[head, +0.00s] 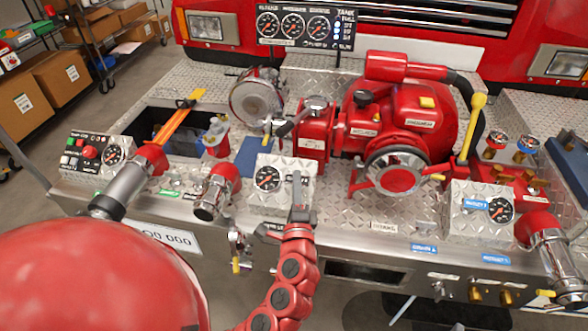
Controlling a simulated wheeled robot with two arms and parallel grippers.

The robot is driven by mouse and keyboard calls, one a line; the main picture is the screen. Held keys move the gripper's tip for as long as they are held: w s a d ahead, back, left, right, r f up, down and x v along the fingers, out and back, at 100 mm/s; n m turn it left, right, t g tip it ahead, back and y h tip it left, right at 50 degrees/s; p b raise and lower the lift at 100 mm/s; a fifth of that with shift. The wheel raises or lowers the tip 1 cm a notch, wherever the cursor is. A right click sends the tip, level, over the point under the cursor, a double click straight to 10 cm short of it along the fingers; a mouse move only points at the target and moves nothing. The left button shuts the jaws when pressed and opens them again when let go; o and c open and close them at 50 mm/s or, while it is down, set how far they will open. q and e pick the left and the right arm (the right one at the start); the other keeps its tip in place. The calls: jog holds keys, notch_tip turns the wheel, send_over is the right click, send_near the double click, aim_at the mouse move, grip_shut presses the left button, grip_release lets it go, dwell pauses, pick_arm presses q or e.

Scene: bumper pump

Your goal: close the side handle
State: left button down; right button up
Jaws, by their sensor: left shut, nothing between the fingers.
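The red pump (385,120) sits on the metal bumper deck. A small metal handle with a yellow tip (238,250) hangs on the bumper's front, left of my gripper. I cannot tell which of these is the side handle. My left gripper (299,200) is shut and empty, in front of the left gauge box (270,180), with its fingers pointing up. It is left of the yellow-knobbed lever and apart from it. My right gripper is not in view.
A round valve wheel (395,172) is on the pump's front. A second gauge box (485,212) and a capped outlet (548,250) are at the right. A control box (98,152) is at the left. The tread-plate deck (345,205) is bare right of my gripper.

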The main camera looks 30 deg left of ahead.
pick_arm(q)
jog(key=p, duration=0.3)
send_near(285, 134)
jog(key=w+d, duration=0.1)
jog(key=w, duration=0.3)
jog(key=a, duration=0.1)
jog(key=a+p, duration=0.1)
jog(key=w+a+p, duration=0.1)
jog(key=a, duration=0.1)
jog(key=shift+r, duration=0.35)
